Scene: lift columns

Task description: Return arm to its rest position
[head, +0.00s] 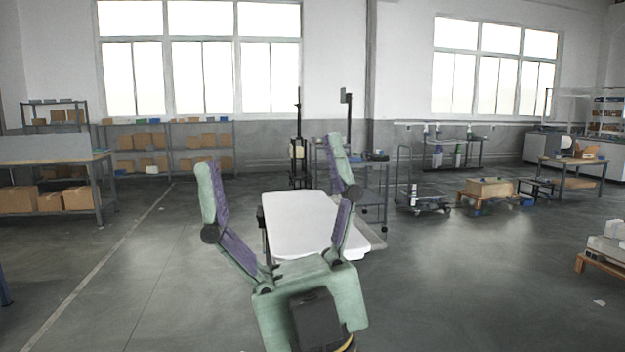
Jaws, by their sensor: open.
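My gripper (271,165) rises in the lower middle of the head view, with a green body and a dark panel on it. Its two green fingers with purple inner pads are spread wide apart. Nothing shows held between them. The tip of the right finger overlaps the background near a dark cart. The rest of my arm is mostly out of view below.
A white-topped surface (295,215) stands beyond my gripper, partly hidden by it. Shelves with boxes (160,147) line the back left. A workbench (50,163) stands at left, and a low wooden pallet load (487,188) at right. Open floor lies on both sides.

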